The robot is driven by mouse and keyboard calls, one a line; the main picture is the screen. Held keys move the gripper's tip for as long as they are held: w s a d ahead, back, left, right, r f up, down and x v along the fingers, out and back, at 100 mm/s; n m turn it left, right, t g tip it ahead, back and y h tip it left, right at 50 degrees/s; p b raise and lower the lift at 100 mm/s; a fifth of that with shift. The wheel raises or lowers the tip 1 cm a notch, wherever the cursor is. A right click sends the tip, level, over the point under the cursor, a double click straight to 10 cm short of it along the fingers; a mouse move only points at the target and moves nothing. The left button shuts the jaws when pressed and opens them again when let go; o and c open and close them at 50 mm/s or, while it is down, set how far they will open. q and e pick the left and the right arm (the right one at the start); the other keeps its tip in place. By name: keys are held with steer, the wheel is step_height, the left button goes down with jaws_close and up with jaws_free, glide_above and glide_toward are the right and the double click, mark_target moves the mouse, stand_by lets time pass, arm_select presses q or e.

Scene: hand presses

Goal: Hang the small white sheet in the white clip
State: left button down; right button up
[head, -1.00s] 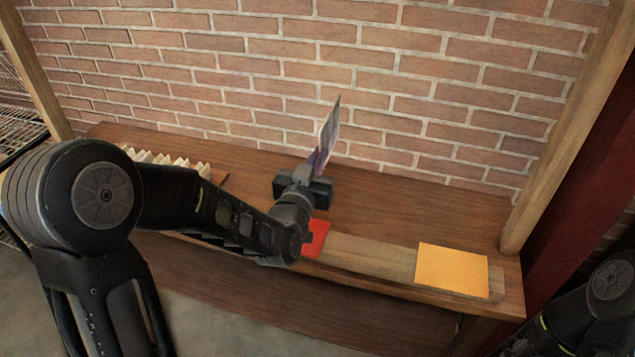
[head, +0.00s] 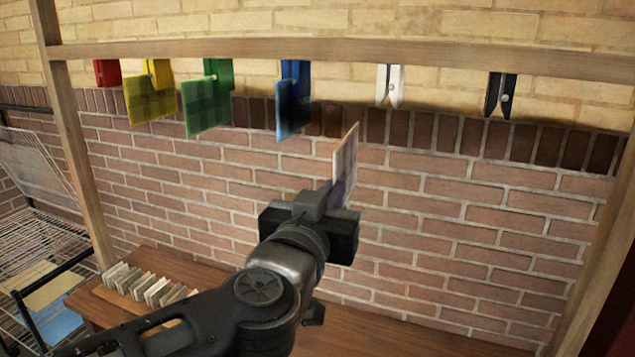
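The white clip (head: 390,86) hangs from the wooden rail, jaws down and empty. My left gripper (head: 328,198) is below and to the left of it, in front of the brick wall. It is shut on a small pale sheet (head: 346,155), taken to be the small white sheet, which stands upright and is seen nearly edge-on. The sheet's top edge is below the white clip and apart from it. The fingertips are partly hidden behind the gripper body. My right gripper is out of view.
The rail (head: 340,52) also carries a red clip (head: 106,72), a yellow clip with a yellow sheet (head: 152,103), a green clip with a green sheet (head: 208,110), a blue clip with a blue sheet (head: 293,108) and an empty black clip (head: 500,92). A slotted rack (head: 145,285) sits on the table.

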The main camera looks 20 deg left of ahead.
arm_select(q)
steer(key=shift+w+d+f+m+h, duration=0.2)
steer(key=shift+d+f+m+h, duration=0.3)
steer(key=shift+d+f+h, duration=0.45)
steer(key=shift+w+d+f, duration=0.1)
steer(key=shift+w+d, duration=0.05)
steer(key=shift+w, duration=0.05)
steer(key=w+r, duration=0.4)
steer(key=w, duration=0.7)
steer(key=shift+w, duration=0.4)
steer(key=shift+r, duration=0.2)
stand_by(1.1)
